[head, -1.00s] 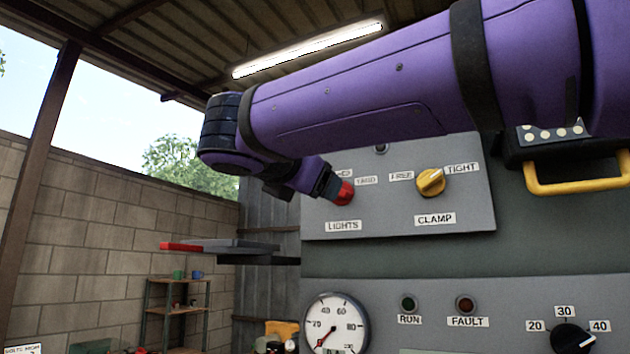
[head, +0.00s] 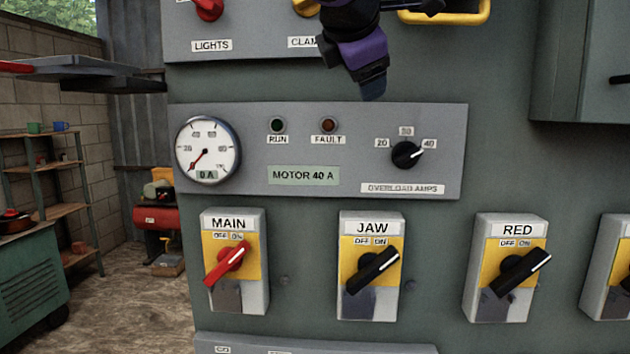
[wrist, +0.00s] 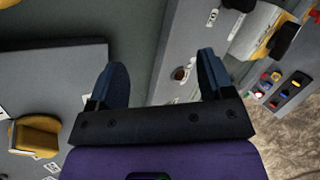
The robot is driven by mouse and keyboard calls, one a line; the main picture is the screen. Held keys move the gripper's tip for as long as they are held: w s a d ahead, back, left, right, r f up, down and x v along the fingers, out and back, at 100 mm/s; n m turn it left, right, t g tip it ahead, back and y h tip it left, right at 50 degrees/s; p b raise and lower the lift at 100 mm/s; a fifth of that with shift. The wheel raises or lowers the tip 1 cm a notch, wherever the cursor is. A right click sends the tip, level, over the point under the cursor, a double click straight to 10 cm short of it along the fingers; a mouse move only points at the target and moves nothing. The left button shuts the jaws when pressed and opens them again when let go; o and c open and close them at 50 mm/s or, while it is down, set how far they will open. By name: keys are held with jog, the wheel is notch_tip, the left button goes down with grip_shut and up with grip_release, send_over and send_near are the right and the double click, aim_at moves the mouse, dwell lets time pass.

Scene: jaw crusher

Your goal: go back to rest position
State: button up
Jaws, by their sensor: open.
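My gripper (head: 372,90) hangs at the top middle of the head view, in front of the grey control cabinet and just above the overload panel. In the wrist view my gripper (wrist: 162,78) shows its two dark blue fingers wide apart with nothing between them. The red LIGHTS knob (head: 209,8) is cut by the top edge of the head view. The CLAMP knob (head: 305,7) is only partly in view, left of my gripper. My arm covers part of the CLAMP label.
The cabinet carries a gauge (head: 208,150), an overload dial (head: 407,154), and MAIN (head: 228,263), JAW (head: 372,272) and RED (head: 520,273) switches. A yellow handle (head: 447,18) is at the top. A grey shelf (head: 75,68) juts out left. A green cart (head: 30,290) stands lower left.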

jog(key=s+d+f+m+g, duration=0.2)
jog(key=s+d+f+m, duration=0.25)
jog(key=d, duration=0.35)
jog(key=s+d+f+m+g, duration=0.2)
jog(key=s+d+f+m, duration=0.15)
jog(key=d+f, duration=0.35)
jog(key=s+d+f+m+g+y, duration=0.1)
jog(key=s+d+f+m+y, duration=0.1)
jog(key=s+d+f+m, duration=0.2)
jog(key=s+d+f+m+g+y, duration=0.1)
jog(key=s+d+f+m, duration=0.3)
jog(key=s+f+m, duration=0.4)
notch_tip(320, 180, down, 2)
jog(key=shift+s+d+f+y, duration=0.1)
jog(key=shift+s+d+y, duration=0.3)
jog(key=shift+s, duration=0.2)
